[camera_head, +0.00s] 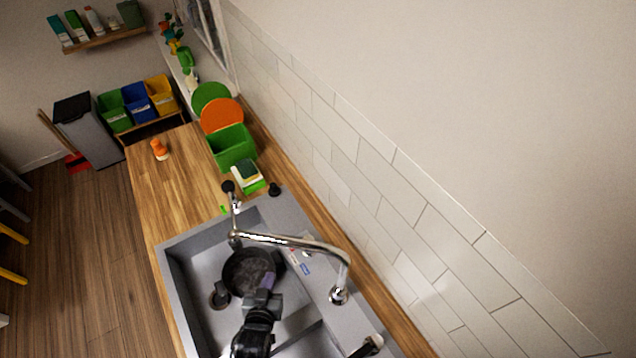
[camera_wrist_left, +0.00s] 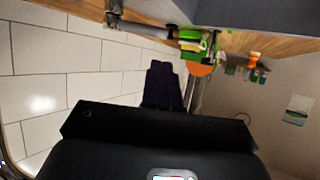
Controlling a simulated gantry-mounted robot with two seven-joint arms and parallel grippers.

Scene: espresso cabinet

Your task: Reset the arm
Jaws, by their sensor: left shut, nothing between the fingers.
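My left arm comes up from the bottom of the head view over the sink. Its black left gripper (camera_head: 266,284) is shut and empty, at the near side of a dark round pan (camera_head: 245,270) in the basin; whether it touches the pan cannot be told. In the left wrist view the dark fingers of the left gripper (camera_wrist_left: 163,80) are together with nothing between them. My right gripper is in neither view.
The grey sink (camera_head: 172,283) has a chrome faucet (camera_head: 290,241) arching over the basin close to my gripper. A tiled wall (camera_head: 345,150) bounds the right.

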